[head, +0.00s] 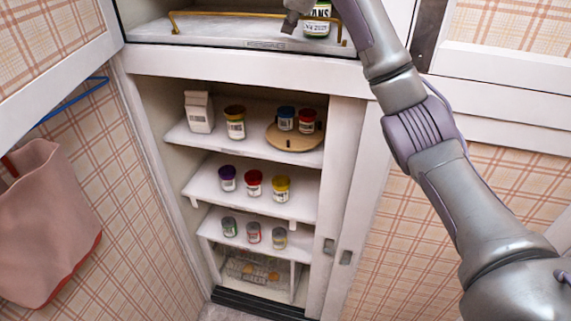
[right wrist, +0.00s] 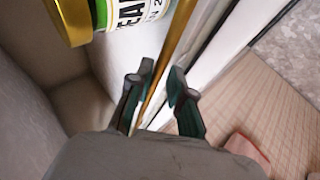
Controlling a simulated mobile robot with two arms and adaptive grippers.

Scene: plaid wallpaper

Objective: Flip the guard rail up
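The guard rail (head: 225,14) is a thin brass bar along the front of the top shelf (head: 215,31), with a bent end at each side. In the right wrist view the rail (right wrist: 180,22) runs between the two fingers of my right gripper (right wrist: 162,72). The fingers are apart, with gaps visible beside the bar. Part of the rail is hidden behind my arm. My left gripper is not in view.
The jar (right wrist: 130,10) stands close beyond the fingers. Lower shelves hold a carton (head: 199,112), a round wooden board (head: 292,138) with jars, and several cans. A pink bag (head: 50,225) hangs at the left.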

